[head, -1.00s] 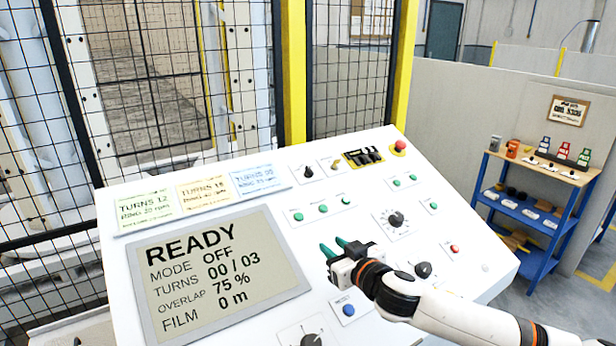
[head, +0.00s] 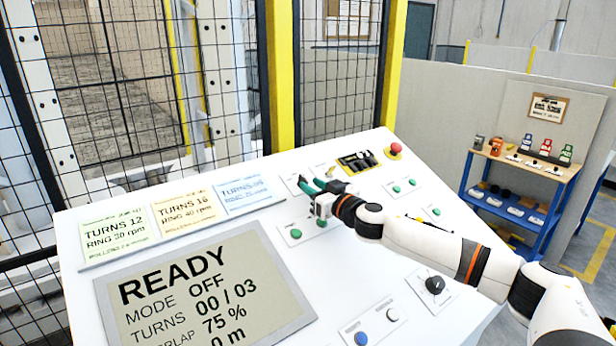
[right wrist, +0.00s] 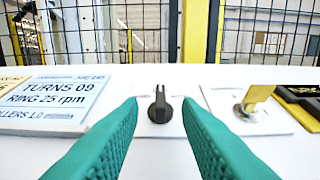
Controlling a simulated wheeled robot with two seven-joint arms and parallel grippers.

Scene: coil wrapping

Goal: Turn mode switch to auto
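The black switch knob (right wrist: 160,108) stands on a white plate at the panel's back edge, its handle pointing up in the right wrist view. I cannot read its label. My right gripper (head: 311,184) is open, its green fingers either side of the knob in the right wrist view, with gaps on both sides. In the head view the gripper hides most of that knob. The display (head: 205,290) reads READY and MODE OFF. My left gripper is not in view.
A brass key switch (right wrist: 256,98) sits just right of the knob. The turns cards (head: 185,213) lie to its left. A red emergency button (head: 395,149) is at the far right corner. A wire fence (head: 110,90) stands behind the panel.

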